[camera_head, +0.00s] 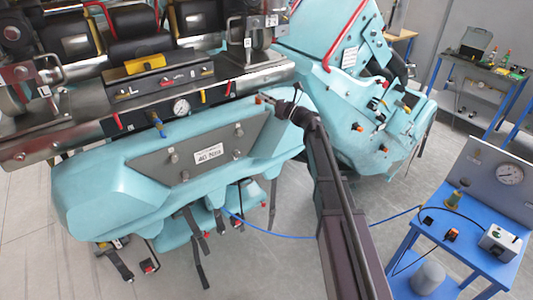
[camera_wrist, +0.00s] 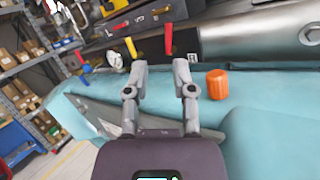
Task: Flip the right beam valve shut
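A red lever (camera_wrist: 168,38) hangs down from the dark beam in the wrist view. It is the rightmost lever there; I cannot read a label naming it the right beam valve. In the head view my gripper (camera_head: 274,97) is at the right end of the teal car front, partly hidden by my arm.
A blue lever (camera_head: 160,128), a pressure gauge (camera_head: 181,107) and a yellow lever (camera_head: 203,97) sit along the beam. An orange cap (camera_wrist: 217,84) stands on the teal body right of my fingers. A blue cart (camera_head: 440,240) stands at the lower right.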

